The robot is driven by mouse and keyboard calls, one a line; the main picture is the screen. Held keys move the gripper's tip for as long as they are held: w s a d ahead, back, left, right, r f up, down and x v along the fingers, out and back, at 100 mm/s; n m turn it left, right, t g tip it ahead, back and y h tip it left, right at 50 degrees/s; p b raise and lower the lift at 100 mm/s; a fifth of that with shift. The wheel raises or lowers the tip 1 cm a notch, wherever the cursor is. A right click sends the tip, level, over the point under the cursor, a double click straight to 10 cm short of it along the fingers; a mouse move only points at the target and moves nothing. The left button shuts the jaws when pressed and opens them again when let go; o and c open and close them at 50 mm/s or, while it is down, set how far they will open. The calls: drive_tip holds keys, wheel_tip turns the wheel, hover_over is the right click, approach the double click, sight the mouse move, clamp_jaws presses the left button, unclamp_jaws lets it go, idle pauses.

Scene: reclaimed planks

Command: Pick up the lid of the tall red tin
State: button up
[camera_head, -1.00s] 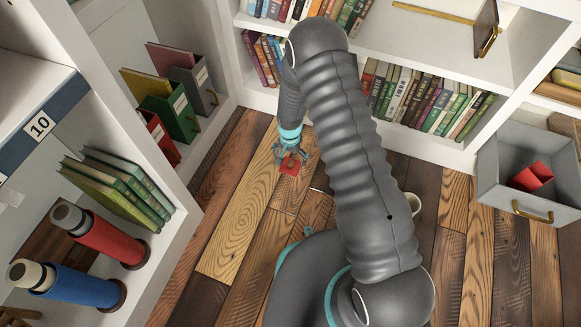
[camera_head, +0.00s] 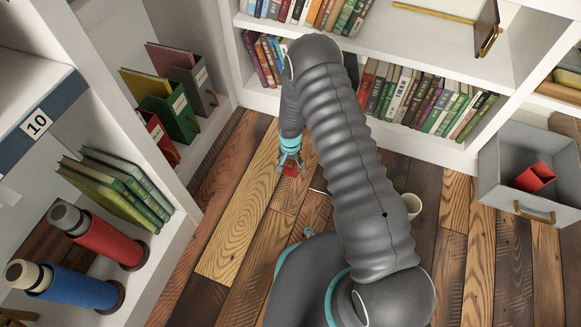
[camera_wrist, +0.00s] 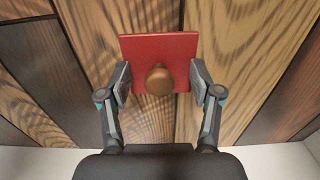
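A square red lid (camera_head: 291,171) with a round brown knob lies on the plank floor, partly hidden by my gripper in the head view. My gripper (camera_head: 289,162) is right over it. In the wrist view the lid (camera_wrist: 138,47) is centred ahead, its knob (camera_wrist: 160,79) midway between the fingers. My gripper (camera_wrist: 160,83) is open there, one finger beside each side edge of the lid, with gaps between fingers and knob. Whether the fingers touch the lid I cannot tell. A red box-like tin (camera_head: 533,178) sits tilted in the grey drawer at the right.
The grey open drawer (camera_head: 487,180) stands out at the right. A white cup (camera_head: 412,204) is on the floor beside my arm. A bookshelf (camera_head: 440,150) closes the back; the left shelf holds books and red (camera_head: 108,241) and blue (camera_head: 78,288) cylinders. Floor left of the lid is clear.

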drive_tip(key=shift+f, duration=0.15)
drive_tip(key=c, duration=0.4)
drive_tip(key=shift+s+f, duration=0.1)
drive_tip(key=shift+c, duration=0.3)
